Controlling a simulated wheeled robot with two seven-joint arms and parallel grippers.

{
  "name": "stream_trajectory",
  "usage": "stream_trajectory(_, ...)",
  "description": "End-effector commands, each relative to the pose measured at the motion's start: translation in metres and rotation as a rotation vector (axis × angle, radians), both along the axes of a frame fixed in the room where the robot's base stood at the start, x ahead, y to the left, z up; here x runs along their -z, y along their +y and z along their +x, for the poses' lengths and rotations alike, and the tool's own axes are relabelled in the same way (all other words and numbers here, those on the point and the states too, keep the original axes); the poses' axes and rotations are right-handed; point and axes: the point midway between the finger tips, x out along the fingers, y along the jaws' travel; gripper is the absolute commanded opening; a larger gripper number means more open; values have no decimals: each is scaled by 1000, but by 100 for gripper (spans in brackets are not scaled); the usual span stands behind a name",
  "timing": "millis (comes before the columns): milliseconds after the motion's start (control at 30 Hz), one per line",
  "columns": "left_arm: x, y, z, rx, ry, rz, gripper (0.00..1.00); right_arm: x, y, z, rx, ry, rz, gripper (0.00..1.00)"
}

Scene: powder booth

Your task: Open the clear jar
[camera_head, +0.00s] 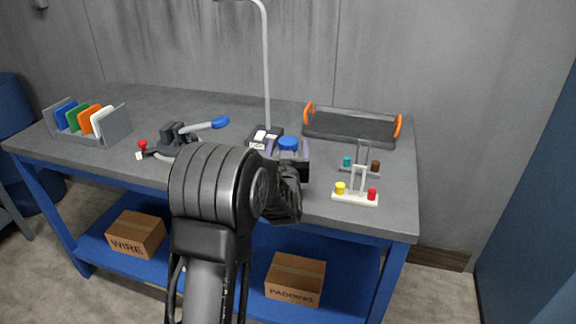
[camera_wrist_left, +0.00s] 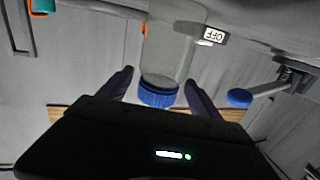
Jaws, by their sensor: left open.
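The clear jar (camera_wrist_left: 178,42) has a blue ribbed lid (camera_wrist_left: 158,92). In the head view the blue lid (camera_head: 288,143) shows near the middle of the table, and my arm and gripper hide most of the jar. My left gripper (camera_wrist_left: 159,78) is open, with one dark finger on each side of the lid. Gaps show between the fingers and the lid in the wrist view, so I see no grip on it. The lid sits on the jar. In the head view my left gripper (camera_head: 288,160) is around the jar's place. My right gripper is not in view.
A lamp post (camera_head: 266,70) rises just behind the jar. A toggle clamp with a blue handle (camera_head: 220,122) is to the left, beyond it a rack of coloured panels (camera_head: 118,127). To the right are a tray (camera_head: 338,138) and a stand with coloured knobs (camera_head: 350,197).

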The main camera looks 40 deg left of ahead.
Motion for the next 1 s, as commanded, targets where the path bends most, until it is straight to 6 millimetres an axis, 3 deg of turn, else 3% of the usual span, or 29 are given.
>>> stream_trajectory(267,-1,19,29,1,1,2,74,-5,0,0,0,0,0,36)
stream_trajectory(867,-1,19,30,1,1,-1,74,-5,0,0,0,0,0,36)
stream_trajectory(1000,-1,19,30,1,1,-1,63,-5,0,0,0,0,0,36)
